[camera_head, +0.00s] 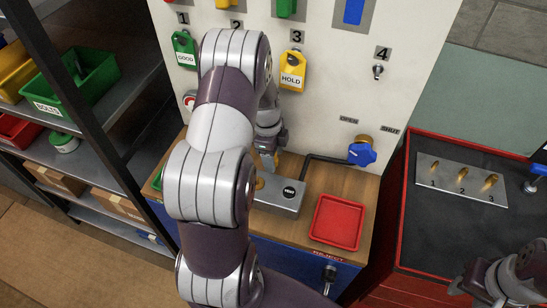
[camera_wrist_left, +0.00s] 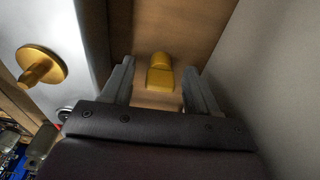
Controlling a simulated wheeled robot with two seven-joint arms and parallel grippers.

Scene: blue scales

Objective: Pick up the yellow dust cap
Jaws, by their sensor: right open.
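The yellow dust cap (camera_wrist_left: 160,74) sits on the wooden bench top between the two fingers of my left gripper (camera_wrist_left: 158,84) in the left wrist view. The fingers are apart, one on each side of the cap, with gaps showing. In the head view my left gripper (camera_head: 270,145) points down behind the metal block, and only a bit of yellow (camera_head: 276,159) shows by it. My right gripper (camera_head: 470,285) is at the lower right, by the red cabinet, and holds nothing visible.
A metal block (camera_head: 284,203) with a brass fitting (camera_wrist_left: 40,65) stands beside the cap. A red tray (camera_head: 337,222) lies to the right, and a black pipe (camera_head: 335,159) runs to a blue valve (camera_head: 362,153). The white panel (camera_head: 330,105) rises close behind.

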